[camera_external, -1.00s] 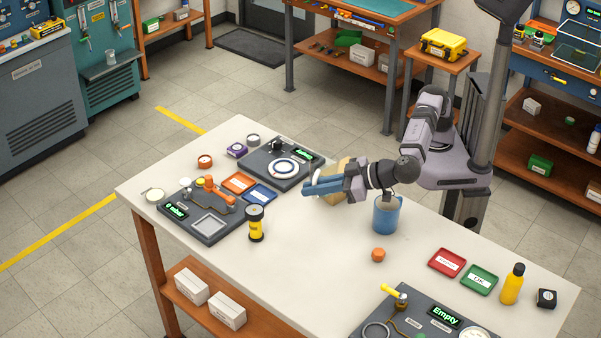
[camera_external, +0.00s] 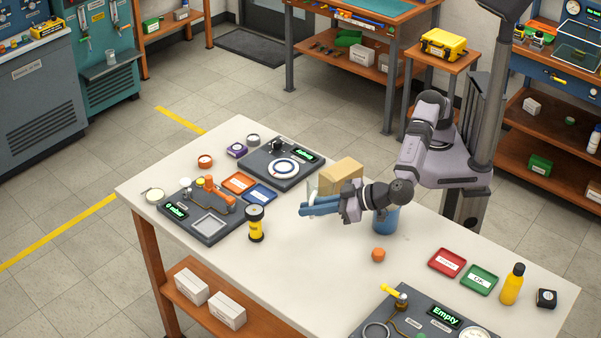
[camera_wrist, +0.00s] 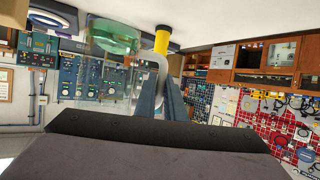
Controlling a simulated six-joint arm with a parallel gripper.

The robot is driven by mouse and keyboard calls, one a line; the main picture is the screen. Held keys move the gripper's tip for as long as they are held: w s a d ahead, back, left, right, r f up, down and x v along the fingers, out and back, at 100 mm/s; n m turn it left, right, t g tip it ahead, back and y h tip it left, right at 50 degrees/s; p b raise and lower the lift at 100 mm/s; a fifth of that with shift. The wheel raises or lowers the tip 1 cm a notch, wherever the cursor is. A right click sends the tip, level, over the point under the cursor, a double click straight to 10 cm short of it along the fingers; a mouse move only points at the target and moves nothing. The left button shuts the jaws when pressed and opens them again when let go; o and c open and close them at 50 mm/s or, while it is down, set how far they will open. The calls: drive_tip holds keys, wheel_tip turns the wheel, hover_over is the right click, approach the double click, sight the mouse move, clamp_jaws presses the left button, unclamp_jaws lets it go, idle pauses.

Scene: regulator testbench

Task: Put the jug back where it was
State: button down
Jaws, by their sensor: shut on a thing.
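My gripper (camera_external: 309,207) is low over the middle of the table, its blue fingers pointing left. It is shut on the pale handle of the jug (camera_external: 311,190), which is see-through and mostly hidden behind the fingers in the external view. In the wrist view the picture is upside down. There the jug's clear, greenish body (camera_wrist: 115,36) is beyond my fingertips (camera_wrist: 158,80), with the handle between them. I cannot tell whether the jug touches the table.
A cardboard box (camera_external: 343,174) stands just behind my gripper. A blue mug (camera_external: 384,222) is partly hidden under my wrist. A yellow-black cylinder (camera_external: 256,224) stands to the left, near a test panel (camera_external: 283,163). An orange cap (camera_external: 378,255) lies in front. Bare tabletop (camera_external: 310,260) lies front-left.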

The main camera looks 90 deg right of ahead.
drive_tip(key=shift+f+p, duration=1)
drive_tip(key=shift+f, duration=2.75)
drive_tip(key=shift+f+b, duration=0.2)
drive_tip(key=shift+b, duration=0.15)
drive_tip(key=c, duration=1.8)
unclamp_jaws()
drive_tip(key=shift+c, duration=0.2)
drive_tip(key=shift+r, duration=0.1)
drive_tip(key=shift+r+p, duration=0.15)
drive_tip(key=shift+p, duration=0.25)
drive_tip(key=shift+s+a, duration=0.15)
drive_tip(key=shift+s, duration=0.2)
drive_tip(key=b+v, duration=0.3)
drive_tip(key=v, duration=0.8)
drive_tip(key=shift+s+b, duration=0.2)
drive_tip(key=shift+b, duration=0.1)
